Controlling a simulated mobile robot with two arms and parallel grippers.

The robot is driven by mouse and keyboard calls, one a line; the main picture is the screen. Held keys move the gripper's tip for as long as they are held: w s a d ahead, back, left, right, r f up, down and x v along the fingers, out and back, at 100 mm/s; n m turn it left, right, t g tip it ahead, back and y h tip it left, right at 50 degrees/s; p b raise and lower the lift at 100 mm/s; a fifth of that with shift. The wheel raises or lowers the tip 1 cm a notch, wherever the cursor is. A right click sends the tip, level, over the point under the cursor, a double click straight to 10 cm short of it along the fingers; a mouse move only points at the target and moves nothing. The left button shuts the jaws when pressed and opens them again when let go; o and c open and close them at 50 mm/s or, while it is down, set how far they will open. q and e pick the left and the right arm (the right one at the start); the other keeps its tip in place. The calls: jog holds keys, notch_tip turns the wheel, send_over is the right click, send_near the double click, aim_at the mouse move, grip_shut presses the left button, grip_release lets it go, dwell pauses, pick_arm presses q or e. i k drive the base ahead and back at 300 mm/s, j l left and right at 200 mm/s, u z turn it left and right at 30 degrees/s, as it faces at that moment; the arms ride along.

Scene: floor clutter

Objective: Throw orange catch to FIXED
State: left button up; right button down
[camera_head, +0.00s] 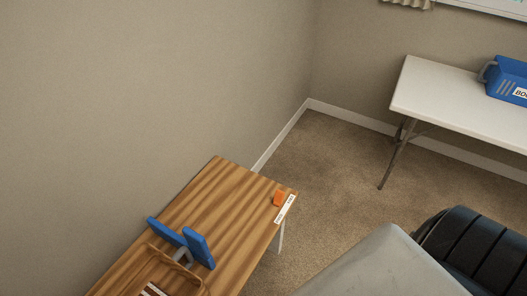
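A small orange piece, the orange catch (278,199), sits at the right edge of the wooden table (222,195), just beside a white label strip (286,208). The strip's lettering is too small to read, so I cannot tell whether it says FIXED. I cannot tell which position the catch is in. Neither of my grippers can be made out in the head view, and nothing touches the catch.
Two blue flat pieces (199,248) with a grey part between them are by a wooden tray-like frame on the table. A white table (440,97) bears a labelled blue bin (507,80). A black ribbed object (478,252) and grey surface (385,268) are at lower right. Carpet between is clear.

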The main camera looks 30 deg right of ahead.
aim_at(279, 197)
jog(key=k+l+z, duration=0.1)
jog(key=z, duration=1)
jog(key=k+l, duration=0.05)
jog(key=k, duration=0.05)
